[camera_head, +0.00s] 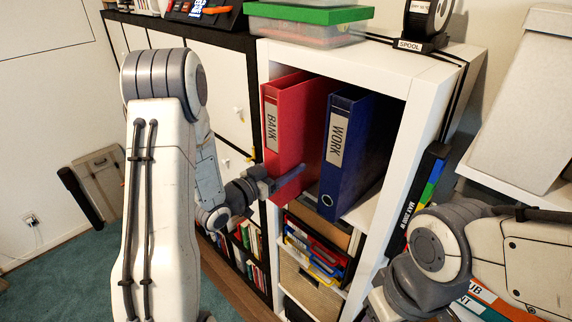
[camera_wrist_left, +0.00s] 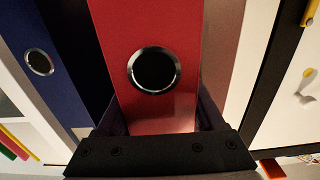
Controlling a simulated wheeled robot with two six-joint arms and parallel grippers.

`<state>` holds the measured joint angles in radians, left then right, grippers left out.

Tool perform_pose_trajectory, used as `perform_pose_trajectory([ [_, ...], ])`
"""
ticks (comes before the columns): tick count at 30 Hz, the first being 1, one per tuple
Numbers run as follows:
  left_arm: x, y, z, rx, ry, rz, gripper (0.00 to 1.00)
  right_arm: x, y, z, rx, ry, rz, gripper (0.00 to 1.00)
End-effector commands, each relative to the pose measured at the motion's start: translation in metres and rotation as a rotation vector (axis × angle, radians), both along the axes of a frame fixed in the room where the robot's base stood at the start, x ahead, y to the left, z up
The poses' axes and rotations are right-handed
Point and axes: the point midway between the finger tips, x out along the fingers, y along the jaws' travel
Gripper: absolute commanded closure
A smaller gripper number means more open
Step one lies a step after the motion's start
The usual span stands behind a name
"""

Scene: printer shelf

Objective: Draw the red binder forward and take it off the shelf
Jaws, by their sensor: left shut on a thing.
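The red binder (camera_head: 293,125), labelled BANK, stands upright in the upper compartment of the white shelf (camera_head: 388,73). Its spine juts slightly past the shelf's front edge. My left gripper (camera_head: 284,180) is shut on the lower part of the binder, one finger showing along its right side. In the left wrist view the red spine (camera_wrist_left: 157,25) with its round finger hole fills the middle, between the fingers of my left gripper (camera_wrist_left: 165,125). The hole is hidden by the gripper in the head view. My right arm is at the lower right; its gripper is out of view.
A blue binder (camera_head: 345,150), labelled WORK, stands close to the right of the red one, with a narrow gap. White cabinet doors (camera_head: 228,78) with knobs are to the left. A green-lidded box (camera_head: 308,14) and a spool (camera_head: 425,20) sit on top. Trays (camera_head: 318,250) lie below.

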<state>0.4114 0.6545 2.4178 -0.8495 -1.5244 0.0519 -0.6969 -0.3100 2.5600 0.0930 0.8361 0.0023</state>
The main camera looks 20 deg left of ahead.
Motion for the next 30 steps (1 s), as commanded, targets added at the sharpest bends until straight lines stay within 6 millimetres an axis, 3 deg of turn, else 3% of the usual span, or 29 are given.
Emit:
perform_pose_trajectory([
  [1, 0.0, -0.001, 0.001, 0.0, -0.002, -0.002, 0.19, 0.0, 0.0, 0.0, 0.0, 0.0, 0.0, 0.5],
  [3, 0.0, 0.0, 0.001, 0.0, -0.002, -0.002, 0.0, 0.0, 0.0, 0.0, 0.0, 0.0, 0.0, 0.5],
  [13, -0.006, 0.005, -0.001, 0.0, -0.002, 0.004, 0.0, 0.0, 0.0, -0.004, 0.0, 0.0, 0.0, 0.5],
  [22, -0.05, 0.026, -0.003, 0.0, -0.002, 0.008, 0.0, 0.0, 0.0, -0.027, 0.0, 0.0, 0.0, 0.5],
  [24, -0.052, 0.026, 0.005, -0.002, 0.006, 0.002, 0.0, 0.0, 0.0, -0.006, -0.001, 0.001, 0.001, 0.5],
  [30, -0.063, 0.032, 0.006, -0.002, 0.006, 0.001, 0.0, 0.0, 0.0, 0.022, 0.001, -0.001, 0.004, 0.5],
])
